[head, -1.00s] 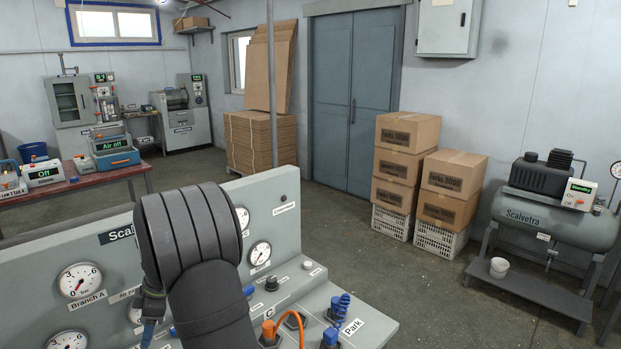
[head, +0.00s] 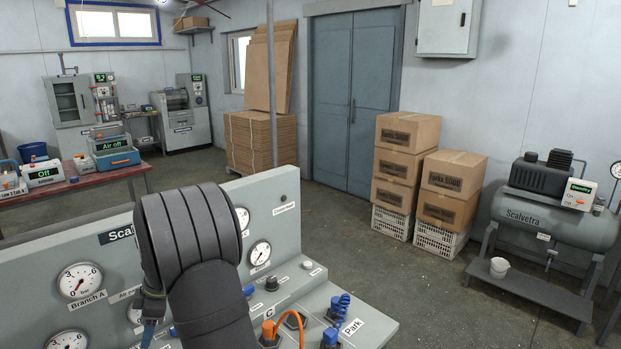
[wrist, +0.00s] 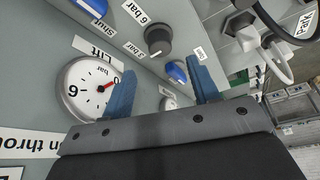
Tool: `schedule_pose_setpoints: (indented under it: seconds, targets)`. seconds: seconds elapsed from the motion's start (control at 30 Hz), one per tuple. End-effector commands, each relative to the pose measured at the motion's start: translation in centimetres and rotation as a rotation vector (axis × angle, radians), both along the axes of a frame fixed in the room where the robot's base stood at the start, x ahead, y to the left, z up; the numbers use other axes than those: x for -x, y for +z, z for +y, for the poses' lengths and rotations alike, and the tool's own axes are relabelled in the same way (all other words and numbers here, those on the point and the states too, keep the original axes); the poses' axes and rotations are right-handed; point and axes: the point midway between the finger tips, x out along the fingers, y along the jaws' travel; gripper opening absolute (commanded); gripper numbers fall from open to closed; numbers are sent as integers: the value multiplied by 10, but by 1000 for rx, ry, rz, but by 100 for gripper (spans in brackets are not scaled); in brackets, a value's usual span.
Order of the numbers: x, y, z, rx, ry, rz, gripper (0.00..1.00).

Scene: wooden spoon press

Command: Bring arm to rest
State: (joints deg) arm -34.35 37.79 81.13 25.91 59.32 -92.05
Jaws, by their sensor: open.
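My gripper (wrist: 164,84) shows in the wrist view as two blue fingers standing apart with nothing between them. It is in front of the grey panel (wrist: 130,62), near a Lift gauge (wrist: 92,88) whose needle is near 0. A dark knob (wrist: 158,40) labelled 6 bar is above the fingers, with a blue button (wrist: 176,73) between the tips in the picture. I cannot tell if the fingers touch the panel. In the head view my dark arm stands in front of the panel (head: 78,237) and hides its middle; the fingers are mostly hidden there.
Stacked cartons (head: 405,132) on crates and a compressor (head: 545,215) stand further back. The floor (head: 400,275) between is clear.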

Motion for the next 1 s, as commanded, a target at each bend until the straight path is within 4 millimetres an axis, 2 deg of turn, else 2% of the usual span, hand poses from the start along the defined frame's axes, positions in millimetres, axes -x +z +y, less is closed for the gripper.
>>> schedule_pose_setpoints:
  seconds: [0.1,0.37,0.43,1.0]
  targets:
    - [5,-24,9,2,2,3,55]
    - [13,-72,27,2,1,2,55]
    - [12,-68,26,-1,-74,-3,55]
    - [15,-67,25,0,-532,-1,55]
